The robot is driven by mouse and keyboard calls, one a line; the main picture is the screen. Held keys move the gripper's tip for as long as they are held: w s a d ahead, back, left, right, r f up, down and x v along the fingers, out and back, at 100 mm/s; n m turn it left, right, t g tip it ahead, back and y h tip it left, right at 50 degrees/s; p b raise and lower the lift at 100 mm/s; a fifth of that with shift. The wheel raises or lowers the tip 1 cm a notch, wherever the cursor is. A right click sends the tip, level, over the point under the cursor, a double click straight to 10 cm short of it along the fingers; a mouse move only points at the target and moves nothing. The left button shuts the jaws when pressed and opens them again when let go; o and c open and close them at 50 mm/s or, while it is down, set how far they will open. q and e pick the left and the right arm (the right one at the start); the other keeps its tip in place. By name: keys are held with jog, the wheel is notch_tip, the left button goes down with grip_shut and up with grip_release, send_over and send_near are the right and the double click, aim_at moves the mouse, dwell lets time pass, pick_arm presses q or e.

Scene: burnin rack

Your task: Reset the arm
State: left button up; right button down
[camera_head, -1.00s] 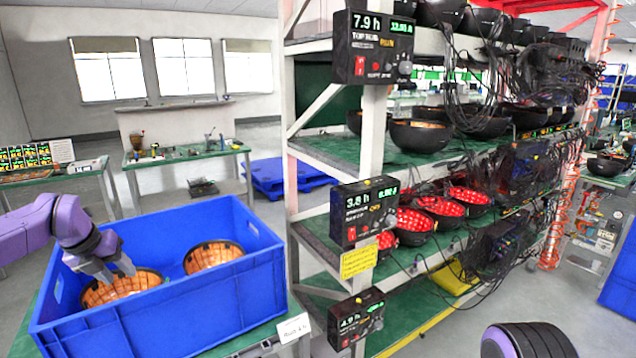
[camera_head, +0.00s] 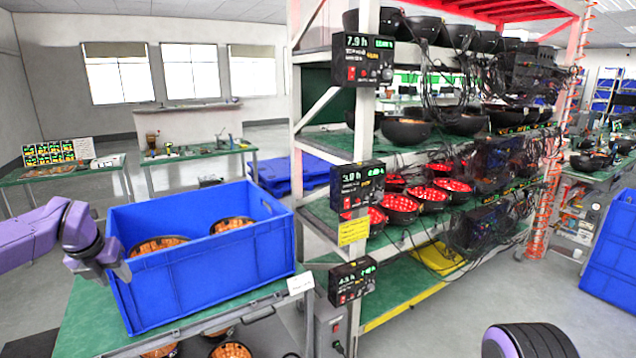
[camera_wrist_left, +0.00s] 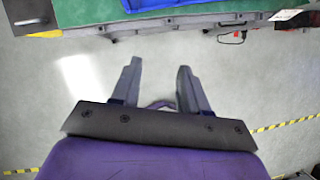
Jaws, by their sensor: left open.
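My left gripper (camera_head: 116,273) is just outside the left end of the blue crate (camera_head: 215,272) in the head view. In the left wrist view its two fingers (camera_wrist_left: 157,85) are apart with nothing between them, above bare grey floor. The crate stands on a green-topped table (camera_head: 85,318) and holds two round bowls with orange-brown insides, a left one (camera_head: 158,245) and a right one (camera_head: 232,225). A dark rounded part with a purple rim at the bottom right looks like part of my right arm; no right gripper fingers show.
A rack (camera_head: 325,142) with shelves of black bowls, red-lit bowls and cables stands to the right. Control boxes (camera_head: 357,187) hang on its front post. More bowls (camera_head: 230,350) sit below the table. Open floor lies left of the table.

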pick_arm(q)
jog(key=s+d+f+m+t+y+b, duration=0.15)
jog(key=s+d+f+m, duration=0.25)
jog(key=f+m, duration=0.45)
jog(key=s+d+f+m+y+b, duration=0.25)
jog(key=f+m, duration=0.25)
jog(key=f, duration=0.6)
jog(key=s+d+f+m+t+y+b, duration=0.1)
jog(key=s+d+f+m+y, duration=0.1)
jog(key=s+d+f+m, duration=0.5)
jog(key=s+d+f+m+g+h+b, duration=0.1)
jog(key=s+f+m+g+b, duration=0.1)
jog(key=s+f+m, duration=0.4)
jog(key=s+d+f+m+g+h+b, duration=0.1)
jog(key=s+f+m, duration=0.5)
jog(key=s+f, duration=0.7)
jog(key=s+d+h+b, duration=0.1)
jog(key=s+b, duration=0.1)
jog(key=s, duration=0.4)
jog(key=shift+s+f+g, duration=0.25)
jog(key=shift+f+g, duration=0.1)
jog(key=shift+f, duration=0.05)
pick_arm(e)
notch_tip(320, 180, down, 10)
jog(key=shift+w+d+f, duration=0.1)
